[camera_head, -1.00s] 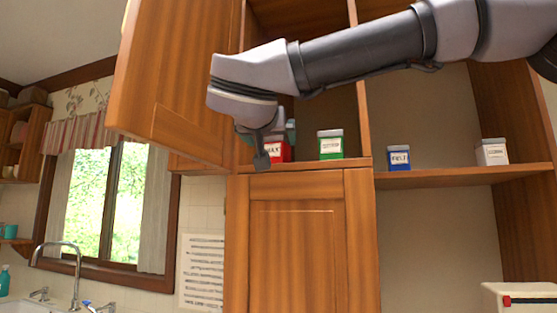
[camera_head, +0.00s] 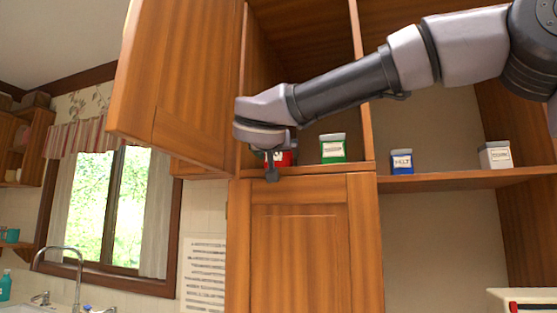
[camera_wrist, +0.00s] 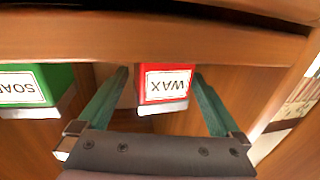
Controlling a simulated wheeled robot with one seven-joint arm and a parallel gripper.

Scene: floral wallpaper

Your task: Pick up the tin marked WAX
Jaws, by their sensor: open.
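The red tin marked WAX (camera_head: 286,158) stands on the cupboard shelf at its left side, partly hidden behind my gripper in the head view. In the wrist view the WAX tin (camera_wrist: 165,84) appears upside down, with its label readable and its pale lid toward my gripper. My gripper (camera_head: 272,172) is at the shelf's front edge by the tin. In the wrist view my gripper (camera_wrist: 162,88) is open, with one green finger on each side of the tin. A gap shows between each finger and the tin; I cannot tell the depth exactly.
A green tin (camera_head: 332,148) stands right of the WAX tin; its SOAP label shows in the wrist view (camera_wrist: 30,88). A blue tin (camera_head: 402,162) and a white tin (camera_head: 495,155) stand farther right. The open cupboard door (camera_head: 180,80) hangs close on the left.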

